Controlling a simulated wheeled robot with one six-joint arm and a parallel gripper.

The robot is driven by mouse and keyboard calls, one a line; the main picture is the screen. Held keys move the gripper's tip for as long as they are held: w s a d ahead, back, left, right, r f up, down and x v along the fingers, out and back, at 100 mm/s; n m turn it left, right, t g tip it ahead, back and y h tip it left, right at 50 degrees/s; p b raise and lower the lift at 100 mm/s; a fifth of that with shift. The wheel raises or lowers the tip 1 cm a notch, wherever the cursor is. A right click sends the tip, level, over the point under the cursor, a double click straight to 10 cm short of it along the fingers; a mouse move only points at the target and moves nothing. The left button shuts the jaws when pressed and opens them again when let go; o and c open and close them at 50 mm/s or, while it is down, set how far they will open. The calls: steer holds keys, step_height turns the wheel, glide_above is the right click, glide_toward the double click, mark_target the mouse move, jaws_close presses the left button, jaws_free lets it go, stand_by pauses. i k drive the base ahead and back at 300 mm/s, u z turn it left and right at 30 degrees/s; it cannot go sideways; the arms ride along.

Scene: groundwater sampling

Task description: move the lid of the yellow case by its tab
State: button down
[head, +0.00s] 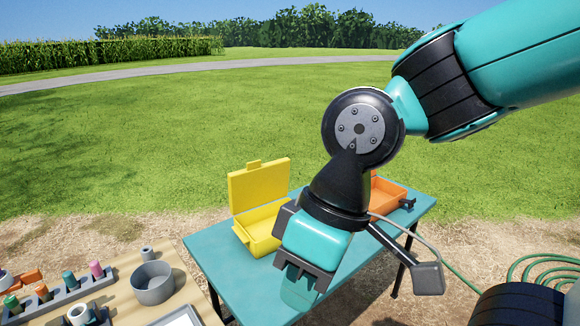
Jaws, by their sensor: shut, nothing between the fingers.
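The yellow case (262,229) stands on the teal table (215,257). Its lid (259,186) is open and stands nearly upright at the back, with a small tab (254,164) on its top edge. My gripper (300,285) is in front of the case, to the right and nearer to me, pointing down over the table. It is shut and holds nothing. The gripper and wrist cover part of the case's right side. The gripper is apart from the lid and its tab.
An orange case (387,193) sits at the table's far right, partly behind my arm. A wooden table (128,282) at left bears a grey round bowl (152,283) and a rack (62,299) with coloured bottles. A green hose (545,265) lies coiled on the ground at right.

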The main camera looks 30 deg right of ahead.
mark_target(256, 185)
steer(key=z, duration=0.7)
steer(key=i, duration=0.65)
steer(key=u, duration=1)
